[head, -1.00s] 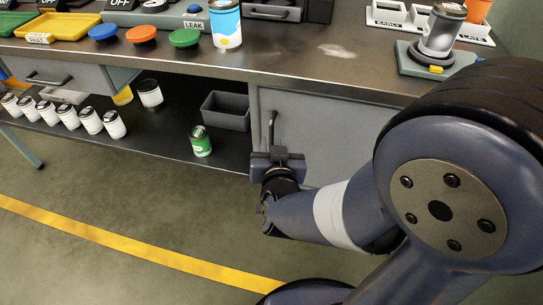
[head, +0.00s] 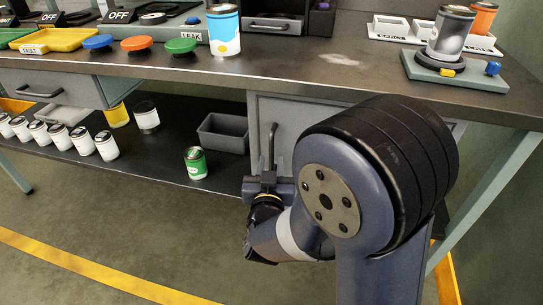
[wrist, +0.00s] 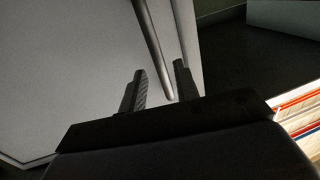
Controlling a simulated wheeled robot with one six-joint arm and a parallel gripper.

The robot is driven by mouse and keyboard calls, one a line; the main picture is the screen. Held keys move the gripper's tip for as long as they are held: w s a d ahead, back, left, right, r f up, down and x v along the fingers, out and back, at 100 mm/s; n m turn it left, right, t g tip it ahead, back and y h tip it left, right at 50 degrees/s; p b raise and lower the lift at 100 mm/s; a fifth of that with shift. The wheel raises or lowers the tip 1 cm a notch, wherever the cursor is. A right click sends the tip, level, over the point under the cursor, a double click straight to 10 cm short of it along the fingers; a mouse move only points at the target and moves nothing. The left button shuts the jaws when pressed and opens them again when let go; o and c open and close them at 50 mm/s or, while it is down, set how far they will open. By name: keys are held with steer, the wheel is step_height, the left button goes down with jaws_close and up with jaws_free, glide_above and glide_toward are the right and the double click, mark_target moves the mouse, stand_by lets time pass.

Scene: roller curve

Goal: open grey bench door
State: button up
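The grey bench door (head: 295,112) is under the right part of the bench and looks shut; my arm hides much of it. Its dark upright bar handle (head: 272,140) is near the door's left edge. My gripper (head: 268,180) is at the handle's lower end. In the wrist view, the door (wrist: 75,60) fills the left side and the handle (wrist: 150,40) runs down toward the space between my fingers (wrist: 162,85). The fingers stand apart, with a gap showing beside the bar. Whether they touch it is hard to tell.
Left of the door is an open shelf with a grey bin (head: 222,133), a green can (head: 196,162) and several white cans (head: 82,140). The bench top (head: 300,68) holds coloured lids, cans and trays. The floor (head: 110,225) in front is clear, with a yellow line.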

mark_target(272, 156)
steer(key=shift+w, duration=2.15)
steer(key=shift+c, duration=0.2)
jaws_close()
